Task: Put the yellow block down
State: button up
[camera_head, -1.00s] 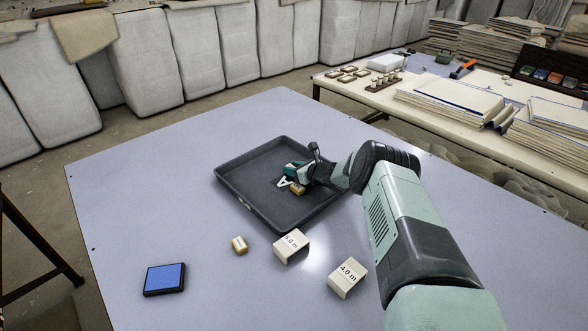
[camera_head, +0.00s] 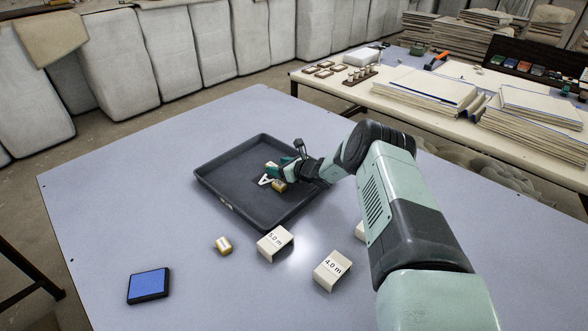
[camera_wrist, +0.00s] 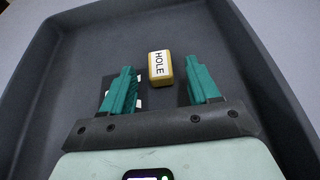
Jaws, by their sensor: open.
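A yellow block (camera_head: 279,186) with a white top lies in the dark grey tray (camera_head: 222,203). In the wrist view the block (camera_wrist: 160,68) shows the word HOLE on its top. My gripper (camera_wrist: 158,80) is open, with its teal fingers on either side of the block and a gap on both sides. In the head view my gripper (camera_head: 280,172) is low over the tray, right by the block.
Outside the tray are another small yellow block (camera_head: 223,245), a blue pad (camera_head: 149,285), a 5.0 m card block (camera_head: 275,243) and a 4.0 m card block (camera_head: 332,271). A further white block (camera_head: 361,231) is partly behind my arm.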

notch_tip(320, 180, up, 4)
send_over(298, 186)
jog(key=shift+f, duration=0.2)
jog(key=shift+o, duration=0.4)
jog(key=shift+o, duration=1.3)
